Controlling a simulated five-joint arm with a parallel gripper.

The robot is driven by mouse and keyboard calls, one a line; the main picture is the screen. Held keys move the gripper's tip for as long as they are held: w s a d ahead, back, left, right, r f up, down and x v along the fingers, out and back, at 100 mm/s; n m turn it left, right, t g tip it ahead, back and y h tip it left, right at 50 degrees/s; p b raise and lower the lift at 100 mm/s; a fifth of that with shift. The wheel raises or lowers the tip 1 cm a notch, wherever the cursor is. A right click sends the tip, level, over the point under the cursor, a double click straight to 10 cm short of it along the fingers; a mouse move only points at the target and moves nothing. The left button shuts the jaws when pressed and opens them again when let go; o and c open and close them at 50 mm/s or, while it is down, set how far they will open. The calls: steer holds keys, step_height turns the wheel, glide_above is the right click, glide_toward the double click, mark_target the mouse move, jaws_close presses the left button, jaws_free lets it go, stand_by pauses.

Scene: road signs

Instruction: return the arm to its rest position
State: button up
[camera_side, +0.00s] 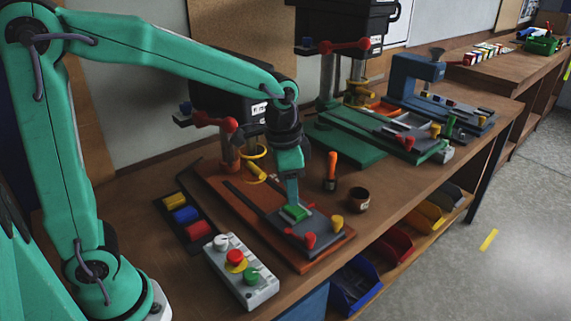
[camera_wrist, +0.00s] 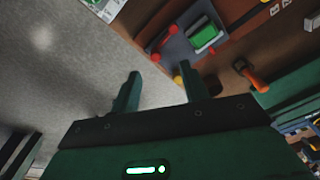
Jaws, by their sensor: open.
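My teal arm reaches from the left over the bench in the side view. My gripper (camera_side: 292,196) points down above a green block (camera_side: 295,213) on the grey vise (camera_side: 310,232) of the nearest machine. In the wrist view my gripper (camera_wrist: 162,80) shows two fingers spread wide with nothing between them. The green block (camera_wrist: 204,37) sits in the vise beyond the fingertips, outside the gap. In the side view I cannot tell the exact gap between the fingertips and the block.
A button box (camera_side: 241,272) and a tray of coloured pieces (camera_side: 186,215) stand left of the vise. A drill press (camera_side: 240,110) rises behind my gripper. An orange-handled tool (camera_side: 331,170) and a brown cup (camera_side: 358,199) stand at its right. Coloured bins (camera_side: 392,247) sit below.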

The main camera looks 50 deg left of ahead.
steer(key=s+a+r+n+t, duration=0.2)
steer(key=s+a+n, duration=0.1)
steer(key=s, duration=0.4)
steer(key=s+a+r+n+t, duration=0.2)
steer(key=s+a+r+n, duration=0.1)
steer(key=s, duration=0.4)
steer(key=shift+s+a+r, duration=0.3)
steer(key=shift+a, duration=0.05)
